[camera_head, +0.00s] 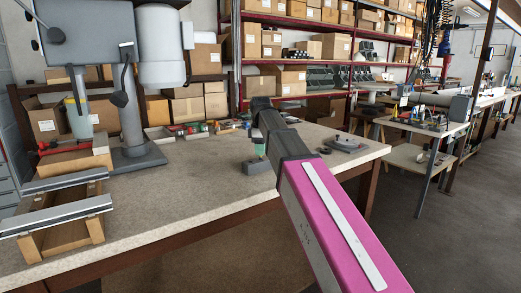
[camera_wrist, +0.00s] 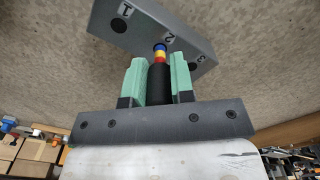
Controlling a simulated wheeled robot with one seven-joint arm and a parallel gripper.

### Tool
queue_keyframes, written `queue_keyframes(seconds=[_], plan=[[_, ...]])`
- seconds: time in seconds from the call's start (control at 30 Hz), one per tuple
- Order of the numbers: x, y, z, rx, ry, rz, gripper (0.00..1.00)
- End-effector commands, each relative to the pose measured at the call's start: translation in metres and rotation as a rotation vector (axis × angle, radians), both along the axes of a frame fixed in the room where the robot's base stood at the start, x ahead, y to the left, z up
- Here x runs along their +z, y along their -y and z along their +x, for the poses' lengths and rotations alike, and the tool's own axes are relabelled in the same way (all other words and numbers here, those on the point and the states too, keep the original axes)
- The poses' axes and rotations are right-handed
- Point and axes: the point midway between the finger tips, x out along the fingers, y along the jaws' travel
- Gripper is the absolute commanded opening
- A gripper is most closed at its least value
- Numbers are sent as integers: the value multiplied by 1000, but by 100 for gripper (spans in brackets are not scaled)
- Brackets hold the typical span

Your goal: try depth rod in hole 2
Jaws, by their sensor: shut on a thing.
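The depth rod (camera_wrist: 159,82) has a black grip and red, yellow and blue bands toward its far end. My gripper (camera_wrist: 158,80) has green fingers shut on the black grip. The grey block (camera_wrist: 143,35) bears the labels 1, 2 and 3. Hole 1 (camera_wrist: 118,25) and hole 3 (camera_wrist: 193,66) show as dark openings. The rod's blue end meets the block beside label 2 and covers hole 2; I cannot tell whether it is inside. In the head view the block (camera_head: 258,167) sits on the bench under my gripper (camera_head: 260,149), and the rod is hidden.
The workbench (camera_head: 205,205) is mostly clear around the block. A flat grey item (camera_head: 345,144) lies to its right. A drill press (camera_head: 135,100) and a wooden frame with metal rails (camera_head: 60,225) stand at the left. Small parts (camera_head: 205,128) lie along the back edge.

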Motion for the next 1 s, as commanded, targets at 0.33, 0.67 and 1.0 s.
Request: queue_keyframes(seconds=[0.33, 0.67, 1.0], plan=[[0, 0, 0, 0, 0, 0, 0], [9, 0, 0, 0, 0, 0, 0], [20, 0, 0, 0, 0, 0, 0]])
